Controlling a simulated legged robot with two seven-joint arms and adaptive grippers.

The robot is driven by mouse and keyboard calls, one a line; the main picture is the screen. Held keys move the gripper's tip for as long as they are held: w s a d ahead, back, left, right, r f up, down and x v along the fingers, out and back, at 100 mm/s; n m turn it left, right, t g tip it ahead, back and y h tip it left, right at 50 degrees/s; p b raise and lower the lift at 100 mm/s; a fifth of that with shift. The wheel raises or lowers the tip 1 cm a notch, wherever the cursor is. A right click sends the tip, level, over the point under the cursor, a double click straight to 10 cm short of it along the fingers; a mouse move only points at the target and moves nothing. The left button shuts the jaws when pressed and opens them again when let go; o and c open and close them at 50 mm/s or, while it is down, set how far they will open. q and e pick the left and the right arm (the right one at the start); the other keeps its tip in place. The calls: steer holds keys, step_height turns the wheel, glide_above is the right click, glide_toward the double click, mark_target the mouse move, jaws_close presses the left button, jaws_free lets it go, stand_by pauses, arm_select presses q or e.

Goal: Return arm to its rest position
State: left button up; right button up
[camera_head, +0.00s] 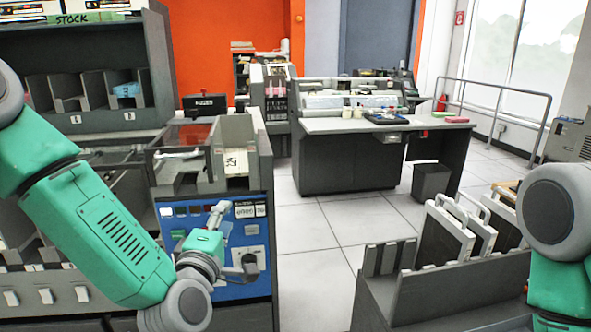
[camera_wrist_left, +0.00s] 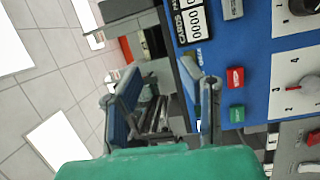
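My left arm is green with grey joints and comes in from the left in the head view. Its gripper (camera_head: 226,225) is in front of the blue control panel (camera_head: 198,219) of the grey card machine. In the left wrist view the two fingers of this gripper (camera_wrist_left: 160,88) stand apart with nothing between them. Red and green buttons and dials on the blue panel (camera_wrist_left: 258,60) lie to their right; I cannot tell whether a finger touches the panel. Part of my right arm shows at the right edge of the head view, but its gripper is out of frame.
A grey rack (camera_head: 450,289) with several upright card holders stands at the lower right. A STOCK shelf (camera_head: 92,123) is at the upper left. A grey desk console (camera_head: 345,160) and a dark bin (camera_head: 431,182) stand farther back. Open tiled floor (camera_head: 335,222) lies between them.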

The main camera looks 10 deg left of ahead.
arm_select(q)
steer(key=s+f+m+g+h, duration=0.1)
steer(key=s+f+m+g, duration=0.4)
steer(key=f, duration=0.6)
steer(key=s+f+m+g+h, duration=0.1)
steer(key=s+f+m+g, duration=0.25)
steer(key=s+f, duration=0.5)
steer(key=s+a+f+m+g, duration=0.3)
steer(key=s+f, duration=0.1)
steer(key=s, duration=0.3)
steer(key=s+a+f+m+g+y, duration=0.1)
steer(key=s+a+f+m+g, duration=0.1)
steer(key=s, duration=0.6)
steer(key=s+a+f+m+g+y+p, duration=0.1)
steer(key=s+a+f+m+g, duration=0.2)
steer(key=s+f, duration=0.3)
steer(key=shift+s+a+f+m+g, duration=0.35)
steer(key=shift+s+m+g, duration=0.3)
steer(key=shift+s+g, duration=0.15)
